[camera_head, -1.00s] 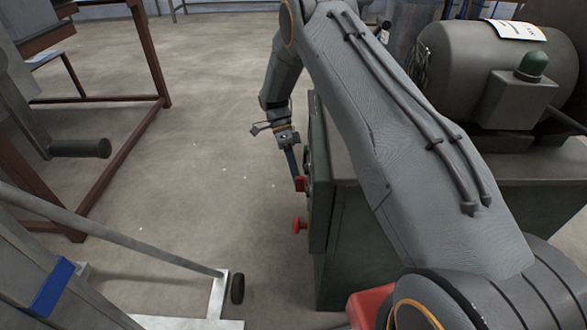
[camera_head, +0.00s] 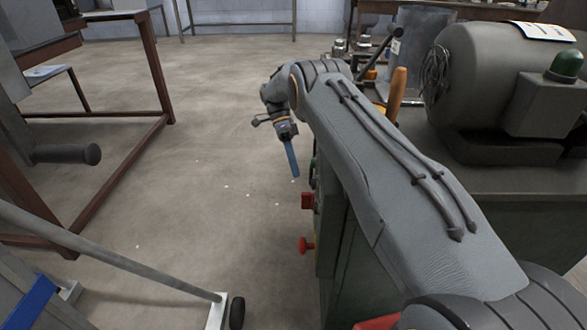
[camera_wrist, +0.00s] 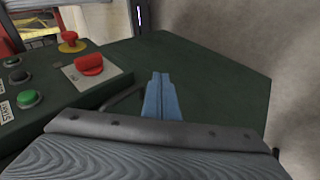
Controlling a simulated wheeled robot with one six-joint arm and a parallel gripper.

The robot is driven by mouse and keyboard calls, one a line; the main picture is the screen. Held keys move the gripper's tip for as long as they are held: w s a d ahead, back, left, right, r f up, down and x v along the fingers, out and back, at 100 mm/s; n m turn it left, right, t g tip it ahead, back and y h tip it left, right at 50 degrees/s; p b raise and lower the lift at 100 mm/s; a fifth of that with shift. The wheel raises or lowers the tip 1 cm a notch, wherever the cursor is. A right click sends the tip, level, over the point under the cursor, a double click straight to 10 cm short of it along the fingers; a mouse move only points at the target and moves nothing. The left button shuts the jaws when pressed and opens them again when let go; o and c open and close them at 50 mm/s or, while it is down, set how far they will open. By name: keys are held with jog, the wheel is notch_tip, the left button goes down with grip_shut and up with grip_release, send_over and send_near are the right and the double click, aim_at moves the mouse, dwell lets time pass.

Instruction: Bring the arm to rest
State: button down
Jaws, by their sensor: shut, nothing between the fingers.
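My arm reaches out over the right side of the head view and bends down at its far end. My gripper (camera_head: 293,172) hangs at that end, its blue fingers pointing down, in the open space left of the green machine cabinet (camera_head: 340,255). In the wrist view my gripper's blue fingers (camera_wrist: 161,92) lie together with nothing between them. They point at the dark green cabinet face (camera_wrist: 215,85). The fingers look apart from the cabinet's red knobs in the head view.
The cabinet carries a red switch (camera_head: 307,201) and a red mushroom button (camera_head: 304,245); green buttons (camera_wrist: 28,98) show in the wrist view. A grey motor (camera_head: 480,90) stands at right. A brown-framed table (camera_head: 155,75) and a wheeled cart (camera_head: 215,310) stand left. Floor between is clear.

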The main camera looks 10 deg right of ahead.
jog(key=shift+w, duration=0.4)
jog(key=s+a+r+n+t, duration=0.2)
jog(key=s+a+r+n, duration=0.4)
jog(key=r, duration=0.4)
jog(key=s+a+r+n+t, duration=0.2)
jog(key=s+a+r+n, duration=0.2)
jog(key=s+r+n, duration=0.45)
jog(key=s+d+r+n+t+y, duration=0.15)
jog(key=s+n, duration=0.35)
jog(key=s, duration=0.8)
jog(key=s+r+n+t+y, duration=0.1)
jog(key=s+n+t, duration=0.25)
jog(key=s, duration=0.95)
jog(key=d+r+m+g+p, duration=0.1)
jog(key=d+r+m+p, duration=0.2)
jog(key=d+r+p, duration=0.8)
notch_tip(320, 180, up, 4)
jog(key=p, duration=1)
jog(key=shift+d+f+h+p, duration=0.15)
jog(key=shift+d+h+p, duration=0.2)
jog(key=shift+p, duration=0.05)
jog(key=shift+s, duration=0.1)
